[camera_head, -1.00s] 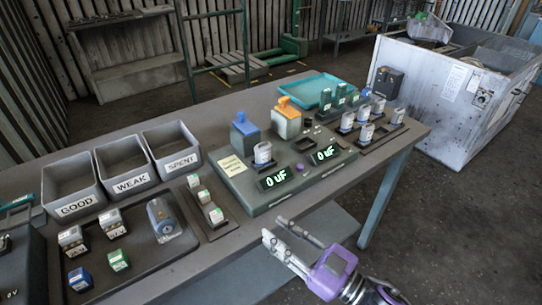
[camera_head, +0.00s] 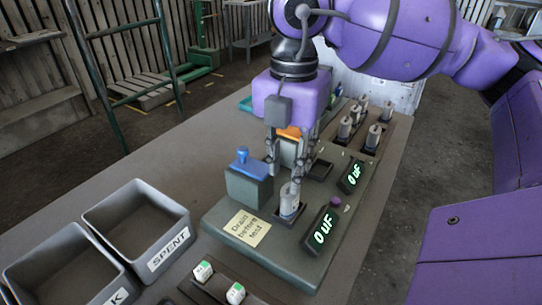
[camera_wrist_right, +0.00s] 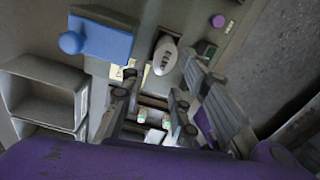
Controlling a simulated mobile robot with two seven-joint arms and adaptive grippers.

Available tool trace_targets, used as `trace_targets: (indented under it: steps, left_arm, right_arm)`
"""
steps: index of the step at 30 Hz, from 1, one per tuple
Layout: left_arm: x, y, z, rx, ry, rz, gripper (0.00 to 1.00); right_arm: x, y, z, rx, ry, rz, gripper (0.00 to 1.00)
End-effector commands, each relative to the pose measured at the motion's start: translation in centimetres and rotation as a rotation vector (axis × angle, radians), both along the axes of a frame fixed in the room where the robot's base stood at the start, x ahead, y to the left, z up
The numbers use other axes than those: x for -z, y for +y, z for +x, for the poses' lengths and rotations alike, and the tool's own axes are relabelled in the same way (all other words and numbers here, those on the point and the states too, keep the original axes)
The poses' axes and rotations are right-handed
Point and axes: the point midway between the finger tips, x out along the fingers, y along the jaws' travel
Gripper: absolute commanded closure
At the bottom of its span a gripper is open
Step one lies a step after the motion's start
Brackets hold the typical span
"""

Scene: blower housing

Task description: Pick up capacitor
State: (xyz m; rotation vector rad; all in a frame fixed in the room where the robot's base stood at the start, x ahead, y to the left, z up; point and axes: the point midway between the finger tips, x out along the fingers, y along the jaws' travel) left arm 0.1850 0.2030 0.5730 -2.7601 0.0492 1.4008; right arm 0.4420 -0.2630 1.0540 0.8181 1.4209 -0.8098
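A white capacitor (camera_head: 289,203) stands upright in a socket of the grey tester (camera_head: 225,228), in front of the blue-handled box (camera_head: 247,180). It also shows in the wrist view as a pale cylinder (camera_wrist_right: 165,56) with dark lettering. My right gripper (camera_head: 283,178) points down over the tester, its fingertips close to the capacitor's top. In the wrist view its fingers (camera_wrist_right: 160,88) are spread, with the capacitor beyond and between their tips. I cannot tell whether either finger touches it. My left gripper is out of view.
The orange-handled box (camera_head: 289,135) is just behind the fingers. Several capacitors (camera_head: 374,136) stand in a rack at the back right. Two displays (camera_head: 323,228) read 0 uF. The SPENT bin (camera_head: 135,222) is at the left; small labelled parts (camera_head: 235,293) sit in front.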

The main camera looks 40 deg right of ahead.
Motion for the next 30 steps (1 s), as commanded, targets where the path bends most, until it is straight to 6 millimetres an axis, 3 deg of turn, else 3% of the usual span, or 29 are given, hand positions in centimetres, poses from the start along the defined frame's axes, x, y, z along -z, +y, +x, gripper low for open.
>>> trace_targets:
  steps: [18, 26, 30]
  left_arm:
    - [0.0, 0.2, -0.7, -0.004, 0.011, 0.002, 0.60]
    - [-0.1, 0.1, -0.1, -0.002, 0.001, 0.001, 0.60]
    - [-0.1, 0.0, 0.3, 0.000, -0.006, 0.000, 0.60]
  right_arm:
    - [7.3, -0.6, 0.2, 0.009, 0.001, -0.011, 0.72]
    - [7.5, -0.5, 0.3, 0.008, -0.002, -0.009, 0.72]
    - [7.5, -0.5, 0.3, 0.008, -0.002, -0.009, 0.89]
